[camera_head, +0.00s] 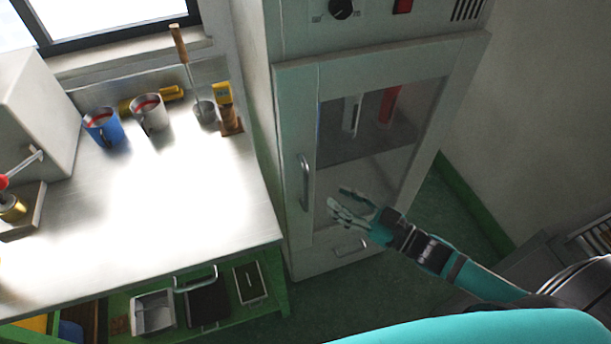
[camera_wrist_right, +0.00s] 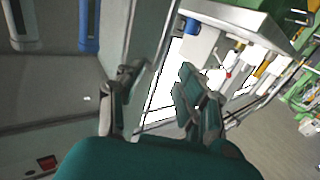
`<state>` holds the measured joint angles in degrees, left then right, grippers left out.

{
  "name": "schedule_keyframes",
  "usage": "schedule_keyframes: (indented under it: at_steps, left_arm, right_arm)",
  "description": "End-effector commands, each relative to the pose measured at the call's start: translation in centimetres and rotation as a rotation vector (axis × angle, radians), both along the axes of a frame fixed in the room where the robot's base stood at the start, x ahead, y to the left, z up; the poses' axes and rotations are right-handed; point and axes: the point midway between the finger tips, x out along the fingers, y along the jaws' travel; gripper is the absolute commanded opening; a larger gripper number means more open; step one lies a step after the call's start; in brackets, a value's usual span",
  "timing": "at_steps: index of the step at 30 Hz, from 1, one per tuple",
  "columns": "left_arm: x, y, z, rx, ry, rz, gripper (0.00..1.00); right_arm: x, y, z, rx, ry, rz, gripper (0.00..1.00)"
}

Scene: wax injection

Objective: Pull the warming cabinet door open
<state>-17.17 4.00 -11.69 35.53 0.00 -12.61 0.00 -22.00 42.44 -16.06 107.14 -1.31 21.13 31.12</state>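The warming cabinet (camera_head: 268,70) stands to the right of the steel bench in the head view. Its glazed door (camera_head: 297,120) looks closed in its frame. A vertical bar handle (camera_head: 304,182) is on the door's left side. My right gripper (camera_head: 338,200) is in front of the door, to the right of the handle, with its fingers spread and nothing between them that I can make out. In the right wrist view, the right gripper (camera_wrist_right: 150,92) shows its two fingers apart. Whether a finger touches the door cannot be told. My left gripper is in neither view.
The steel bench (camera_head: 150,220) holds a blue mug (camera_head: 103,127), a white mug (camera_head: 150,113) and a ladle-like tool (camera_head: 203,108). Its right edge is close to the cabinet. Trays (camera_head: 153,312) sit on the green lower shelf. Green floor (camera_head: 455,210) is clear right of the cabinet.

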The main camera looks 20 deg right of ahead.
Motion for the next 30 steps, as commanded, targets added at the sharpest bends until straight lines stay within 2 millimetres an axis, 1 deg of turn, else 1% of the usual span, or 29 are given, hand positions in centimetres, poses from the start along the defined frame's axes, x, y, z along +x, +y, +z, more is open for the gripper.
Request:
schedule_keyframes:
  at_steps: [1, 3, 9, 15, 19, 27, 28, 30]
  left_arm:
    - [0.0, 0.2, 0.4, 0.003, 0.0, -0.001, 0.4]
    - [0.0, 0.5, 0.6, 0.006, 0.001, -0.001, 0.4]
    - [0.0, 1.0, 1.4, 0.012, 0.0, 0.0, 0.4]
    - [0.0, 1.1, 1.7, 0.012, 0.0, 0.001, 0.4]
    - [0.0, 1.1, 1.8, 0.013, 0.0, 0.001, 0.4]
    - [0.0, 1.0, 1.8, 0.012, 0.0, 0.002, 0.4]
    - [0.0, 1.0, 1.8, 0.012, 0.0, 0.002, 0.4]
    - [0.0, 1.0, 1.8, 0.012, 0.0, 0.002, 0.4]
  right_arm:
    - [1.0, 0.7, 0.3, 0.001, -0.005, 0.0, 0.36]
    - [2.3, 1.6, 0.4, 0.001, -0.005, -0.001, 0.36]
    - [5.6, 4.0, 0.3, 0.001, -0.003, -0.001, 0.36]
    - [7.7, 5.5, 0.1, -0.001, -0.001, -0.001, 0.36]
    - [8.2, 5.9, 0.0, -0.001, 0.001, -0.001, 0.36]
    - [8.3, 6.0, -0.1, -0.001, 0.0, 0.0, 0.36]
    - [8.3, 6.0, -0.1, -0.001, 0.0, 0.0, 0.35]
    - [8.3, 6.0, -0.1, -0.001, 0.0, 0.0, 0.26]
